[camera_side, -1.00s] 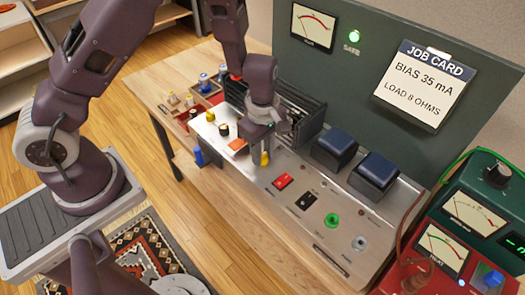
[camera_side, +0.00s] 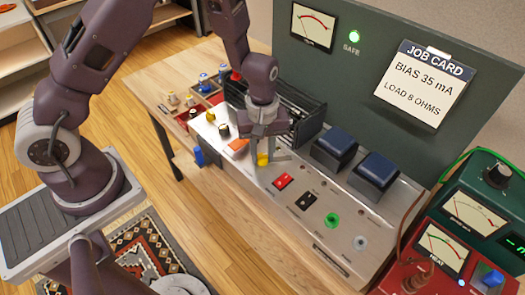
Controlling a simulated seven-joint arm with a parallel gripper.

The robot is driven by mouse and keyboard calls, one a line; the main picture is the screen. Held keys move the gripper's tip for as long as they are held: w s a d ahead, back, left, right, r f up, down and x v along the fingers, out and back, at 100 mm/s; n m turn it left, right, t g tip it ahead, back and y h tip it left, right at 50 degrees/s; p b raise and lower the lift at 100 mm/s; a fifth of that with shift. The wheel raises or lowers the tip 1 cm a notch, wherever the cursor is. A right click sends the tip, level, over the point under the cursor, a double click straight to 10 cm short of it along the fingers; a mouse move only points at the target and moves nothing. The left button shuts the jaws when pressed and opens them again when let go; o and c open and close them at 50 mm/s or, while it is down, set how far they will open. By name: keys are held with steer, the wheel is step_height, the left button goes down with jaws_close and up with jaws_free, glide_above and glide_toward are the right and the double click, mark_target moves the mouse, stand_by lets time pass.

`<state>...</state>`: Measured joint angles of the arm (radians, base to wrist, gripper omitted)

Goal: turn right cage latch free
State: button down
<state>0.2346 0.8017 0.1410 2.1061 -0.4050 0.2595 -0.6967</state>
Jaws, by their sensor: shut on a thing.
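The right cage latch, a small yellow knob (camera_side: 263,159), stands on the silver amp chassis in front of the right end of the black ribbed cage (camera_side: 306,122). My gripper (camera_side: 264,157) points down over it and is shut on it, a finger to each side. Its upper part is hidden by my gripper. A second yellow knob (camera_side: 210,116) stands at the left end of the chassis, clear of my gripper.
Red (camera_side: 282,181) and black terminals (camera_side: 307,201) are at the right front. Two blue-topped blocks (camera_side: 335,142) stand right of the cage. A lit green lamp (camera_side: 354,37) is marked SAFE.

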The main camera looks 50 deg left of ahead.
steer(key=m, duration=0.5)
steer(key=shift+m, duration=0.3)
steer(key=m, duration=0.5)
steer(key=shift+m, duration=0.3)
steer(key=c, duration=1.2)
jaws_free()
steer(key=shift+o, duration=0.2)
steer(key=shift+r, duration=0.1)
